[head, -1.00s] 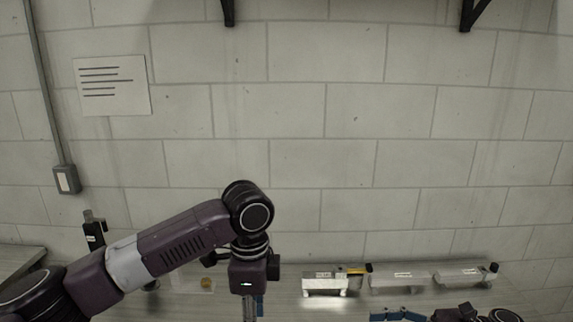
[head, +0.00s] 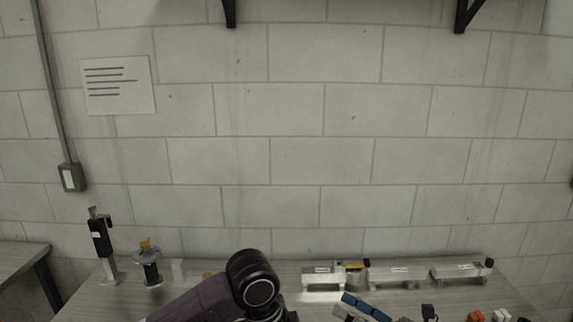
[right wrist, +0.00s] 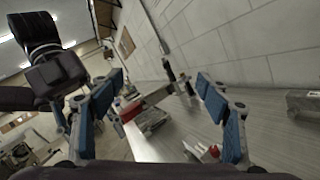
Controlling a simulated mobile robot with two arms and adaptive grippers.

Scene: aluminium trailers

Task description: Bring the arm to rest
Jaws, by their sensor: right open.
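My right gripper (head: 362,306) shows at the bottom edge of the head view with its blue pads. In the right wrist view its two blue-padded fingers stand wide apart (right wrist: 160,88), with nothing held between them. My left arm (head: 215,300), purple with a black joint, is low at the bottom of the head view. Its gripper is below the picture edge and hidden.
Labelled aluminium pieces (head: 397,277) stand in a row at the back of the workbench (head: 115,305). A black device on a stand (head: 101,240) and a small round fixture (head: 148,265) stand at the left. Orange and white small items (head: 488,316) lie at the front right.

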